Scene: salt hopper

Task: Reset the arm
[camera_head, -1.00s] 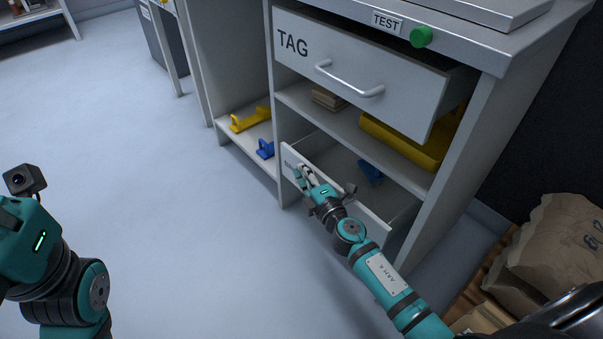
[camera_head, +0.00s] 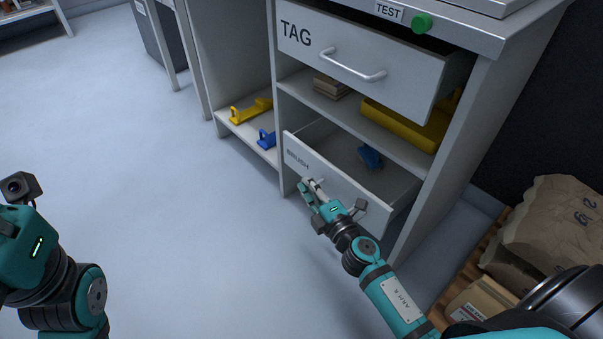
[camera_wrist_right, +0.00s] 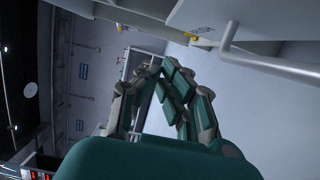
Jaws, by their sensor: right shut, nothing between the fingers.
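My right gripper (camera_head: 311,188) is shut and empty, in front of the lower drawer (camera_head: 330,178) marked BRUSH. In the right wrist view its fingertips (camera_wrist_right: 163,68) come together, with a pale handle bar (camera_wrist_right: 265,62) to their right, apart from them. The lower drawer is pulled open and a blue object (camera_head: 370,157) lies inside. My right arm hides part of its front. My left gripper (camera_head: 25,245) is at the left edge; its body shows, but its fingers are out of view.
The upper drawer (camera_head: 365,65) marked TAG is also open, above a shelf with a yellow object (camera_head: 405,125). Yellow (camera_head: 250,110) and blue pieces (camera_head: 267,139) sit on the low shelf at left. Paper sacks (camera_head: 555,230) stand at right. The floor at left is clear.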

